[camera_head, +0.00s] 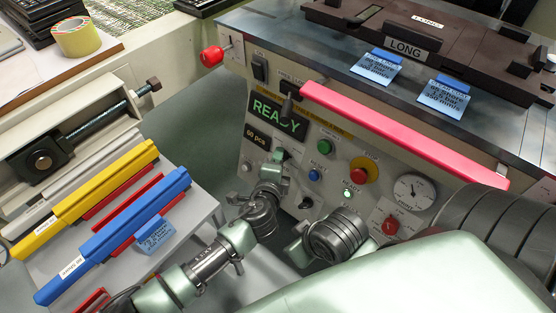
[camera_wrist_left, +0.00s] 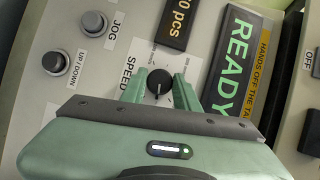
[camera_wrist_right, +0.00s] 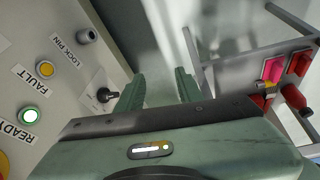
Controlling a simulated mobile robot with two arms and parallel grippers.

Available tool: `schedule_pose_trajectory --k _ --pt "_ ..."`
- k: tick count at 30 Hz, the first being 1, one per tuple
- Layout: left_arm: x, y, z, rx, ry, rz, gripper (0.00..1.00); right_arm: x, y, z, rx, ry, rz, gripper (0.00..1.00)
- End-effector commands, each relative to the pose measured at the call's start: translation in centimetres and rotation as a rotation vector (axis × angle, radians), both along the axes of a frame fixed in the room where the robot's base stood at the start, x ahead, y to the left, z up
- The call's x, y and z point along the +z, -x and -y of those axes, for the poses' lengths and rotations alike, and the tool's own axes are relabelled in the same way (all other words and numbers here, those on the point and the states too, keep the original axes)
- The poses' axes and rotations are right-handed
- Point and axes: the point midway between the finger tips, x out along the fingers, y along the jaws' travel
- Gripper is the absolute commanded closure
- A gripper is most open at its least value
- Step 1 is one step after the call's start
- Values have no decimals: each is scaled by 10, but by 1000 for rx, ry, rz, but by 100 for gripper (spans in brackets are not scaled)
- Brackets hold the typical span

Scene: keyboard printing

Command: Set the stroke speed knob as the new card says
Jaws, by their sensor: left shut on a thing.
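The stroke speed knob (camera_wrist_left: 159,82) is a small black knob with a pale pointer mark, beside the SPEED label (camera_wrist_left: 128,77) in the left wrist view. My left gripper (camera_wrist_left: 160,88) is shut on it, one finger on each side. In the head view my left gripper (camera_head: 281,156) is at the panel and hides the knob. Blue cards (camera_head: 376,68) and (camera_head: 442,98) hang on the machine's top edge below the LONG part; their print is too small to read surely. My right gripper (camera_wrist_right: 157,88) is open and empty, near the panel's lower part.
A pink bar (camera_head: 400,132) crosses above. At left, yellow (camera_head: 90,195) and blue (camera_head: 115,232) squeegees rest on a rack; another blue card (camera_head: 155,234) hangs there.

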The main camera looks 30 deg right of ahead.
Motion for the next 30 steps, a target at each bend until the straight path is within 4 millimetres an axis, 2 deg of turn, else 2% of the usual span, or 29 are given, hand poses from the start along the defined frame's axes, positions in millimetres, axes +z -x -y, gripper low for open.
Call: schedule_pose_trajectory --k 2,3,5,17,21,26,30 --pt "-1 1 0 -1 -1 -2 100 0 0 0 0 0 -1 64" --pt "-1 1 0 -1 -1 -2 61 0 0 0 0 0 -1 64" --pt "-1 1 0 -1 0 -2 48 0 0 0 0 0 -2 64" --pt "2 5 -5 0 -1 -3 48 4 2 0 1 1 -10 64" --pt "11 21 -19 0 1 -6 48 11 13 3 -5 10 -60 64" --pt "20 40 -36 0 0 -4 48 20 13 3 -5 10 -58 64" --pt "24 51 -46 0 0 -4 48 3 8 2 -4 11 -68 64"
